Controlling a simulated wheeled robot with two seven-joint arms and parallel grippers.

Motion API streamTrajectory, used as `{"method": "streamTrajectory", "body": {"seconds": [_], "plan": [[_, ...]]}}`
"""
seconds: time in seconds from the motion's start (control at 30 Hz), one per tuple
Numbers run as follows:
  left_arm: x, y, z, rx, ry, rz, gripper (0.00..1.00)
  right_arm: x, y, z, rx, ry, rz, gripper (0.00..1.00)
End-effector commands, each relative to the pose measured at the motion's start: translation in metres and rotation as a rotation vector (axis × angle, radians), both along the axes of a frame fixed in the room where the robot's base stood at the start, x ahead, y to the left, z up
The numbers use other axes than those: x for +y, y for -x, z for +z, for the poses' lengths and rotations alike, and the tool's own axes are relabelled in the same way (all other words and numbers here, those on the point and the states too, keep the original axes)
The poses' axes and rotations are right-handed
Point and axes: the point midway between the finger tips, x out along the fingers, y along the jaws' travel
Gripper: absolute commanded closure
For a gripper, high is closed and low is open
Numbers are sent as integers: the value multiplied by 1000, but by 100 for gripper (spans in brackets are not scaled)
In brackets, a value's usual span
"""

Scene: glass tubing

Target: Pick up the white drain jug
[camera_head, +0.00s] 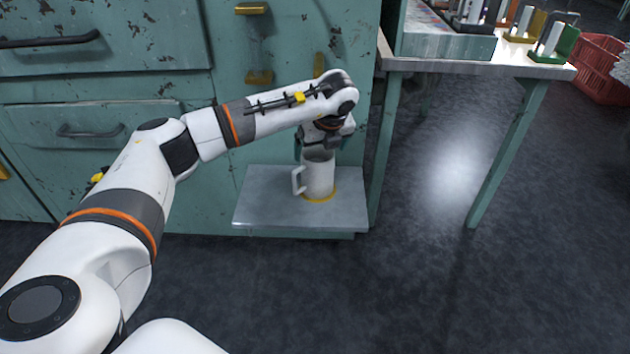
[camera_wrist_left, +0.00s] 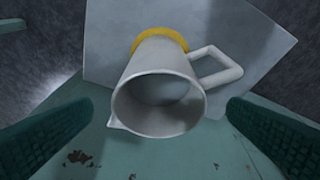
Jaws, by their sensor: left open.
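The white drain jug (camera_head: 318,177) stands upright on a yellow ring mark (camera_head: 320,199) on a low grey shelf (camera_head: 268,207), its handle to the left in the head view. My left gripper (camera_head: 322,149) is just above the jug, pointing down, and partly hides its rim. In the left wrist view the jug (camera_wrist_left: 160,100) lies between the two dark green fingers of my open left gripper (camera_wrist_left: 160,130), with a gap to each finger. Its open mouth faces the camera, its handle points to the upper right and its spout to the lower left. My right gripper is not in view.
A worn teal cabinet (camera_head: 120,80) stands right behind the shelf. A table (camera_head: 450,65) with a teal leg is to the right, bearing a tray and small coloured stands. A red crate (camera_head: 597,70) is at the far right. The dark floor in front is clear.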

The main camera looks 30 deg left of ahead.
Motion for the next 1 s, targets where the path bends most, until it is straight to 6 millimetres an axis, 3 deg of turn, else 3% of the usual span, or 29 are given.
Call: {"method": "streamTrajectory", "body": {"seconds": [0.03, 0.2, 0.5, 1.0], "plan": [[3, -2, -14, 2, 0, 1, 2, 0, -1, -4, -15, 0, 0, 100], [10, -7, -32, 0, 1, 1, 2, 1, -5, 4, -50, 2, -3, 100], [11, -8, -34, -1, 1, -2, 2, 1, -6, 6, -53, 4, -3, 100], [11, -8, -34, 0, 1, -1, 83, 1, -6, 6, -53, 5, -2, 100]]}}
